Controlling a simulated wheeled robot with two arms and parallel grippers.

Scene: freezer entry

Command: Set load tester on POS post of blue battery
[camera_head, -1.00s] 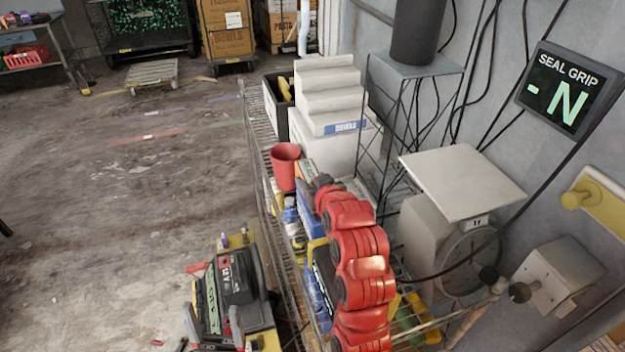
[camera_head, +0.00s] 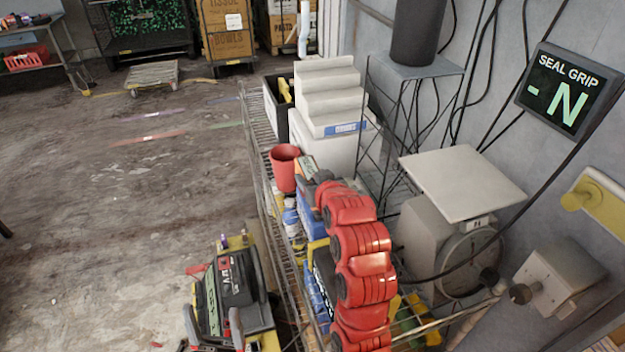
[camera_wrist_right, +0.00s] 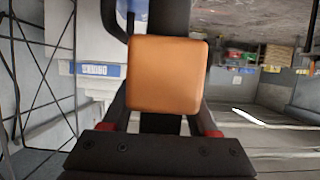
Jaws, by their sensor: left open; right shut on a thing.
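My right gripper (camera_head: 310,184), at the end of the red arm, reaches over the wire shelf. It is shut on a small orange-edged thing (camera_head: 306,163), probably the load tester. The right wrist view shows its plain orange face (camera_wrist_right: 167,75) between the fingers; its far side is hidden. Blue battery-like boxes (camera_head: 307,212) stand on the shelf just below the gripper, partly covered by my arm. I cannot make out a POS post. My left gripper (camera_head: 213,334) is open and empty at the bottom, by a black 12V battery (camera_head: 236,278).
A red cup (camera_head: 284,167) stands just left of the held thing. White stepped boxes (camera_head: 328,98) and a black bin (camera_head: 276,108) are behind. A scale (camera_head: 450,230) stands right of my arm. A wall screen (camera_head: 566,90) reads "SEAL GRIP -N". Floor at left is open.

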